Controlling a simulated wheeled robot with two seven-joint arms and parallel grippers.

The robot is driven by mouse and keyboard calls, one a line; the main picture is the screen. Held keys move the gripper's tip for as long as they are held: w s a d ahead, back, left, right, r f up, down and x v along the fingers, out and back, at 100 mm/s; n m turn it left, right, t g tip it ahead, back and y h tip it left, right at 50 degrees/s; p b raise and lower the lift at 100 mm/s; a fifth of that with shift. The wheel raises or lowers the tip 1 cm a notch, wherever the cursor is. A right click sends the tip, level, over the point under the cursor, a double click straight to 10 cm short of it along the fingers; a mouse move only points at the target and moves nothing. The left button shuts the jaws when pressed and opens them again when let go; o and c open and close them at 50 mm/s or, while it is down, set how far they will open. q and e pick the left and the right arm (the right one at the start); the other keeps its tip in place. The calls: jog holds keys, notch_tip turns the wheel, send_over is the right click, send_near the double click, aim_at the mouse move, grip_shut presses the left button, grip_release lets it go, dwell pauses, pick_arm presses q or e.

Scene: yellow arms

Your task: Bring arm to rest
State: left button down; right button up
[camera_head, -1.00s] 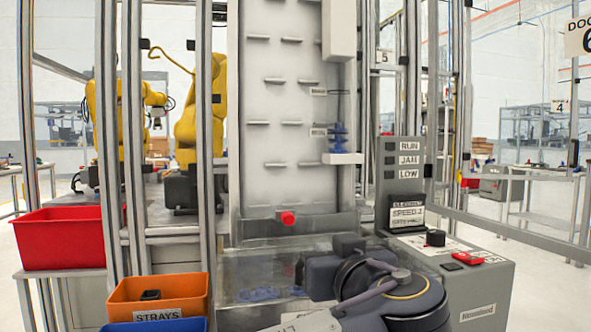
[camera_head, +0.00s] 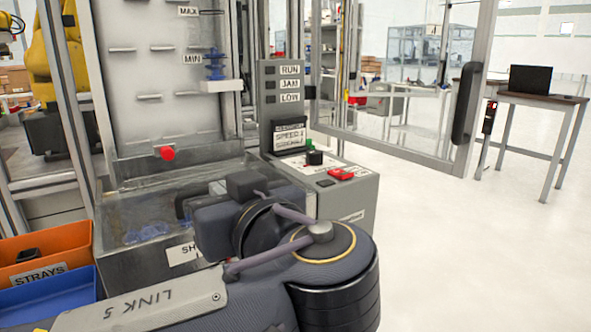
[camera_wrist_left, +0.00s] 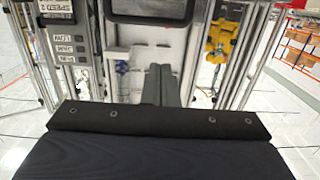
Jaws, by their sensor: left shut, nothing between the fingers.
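My left arm (camera_head: 160,295), dark grey with a "LINK 5" label, reaches in from the bottom left of the head view and bends at a round wrist joint. Its left gripper (camera_head: 184,204) is partly hidden behind the wrist parts, in front of the machine's clear-sided bin. In the left wrist view the left gripper (camera_wrist_left: 160,72) shows two dark fingers side by side, shut with nothing between them. My right arm and gripper are not in view.
An orange bin (camera_head: 80,240) and a blue bin (camera_head: 75,292) sit at left. A tall hopper panel (camera_head: 150,70) rises behind. Open floor (camera_head: 470,250) lies to the right.

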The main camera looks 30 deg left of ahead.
pick_arm(q)
notch_tip(320, 180, down, 21)
jog(key=s+a+m+g+h, duration=0.2)
jog(key=m+g+h, duration=0.1)
jog(key=m+h, duration=0.5)
jog(key=s+d+f+m+h, duration=0.3)
jog(key=s+d+f+h, duration=0.1)
jog(key=d+f+h, duration=0.65)
notch_tip(320, 180, up, 30)
jog(key=a+p, duration=0.1)
jog(key=p, duration=3)
jog(key=shift+w+f+t, duration=0.15)
jog(key=shift+t, duration=0.15)
jog(key=shift+h, duration=0.25)
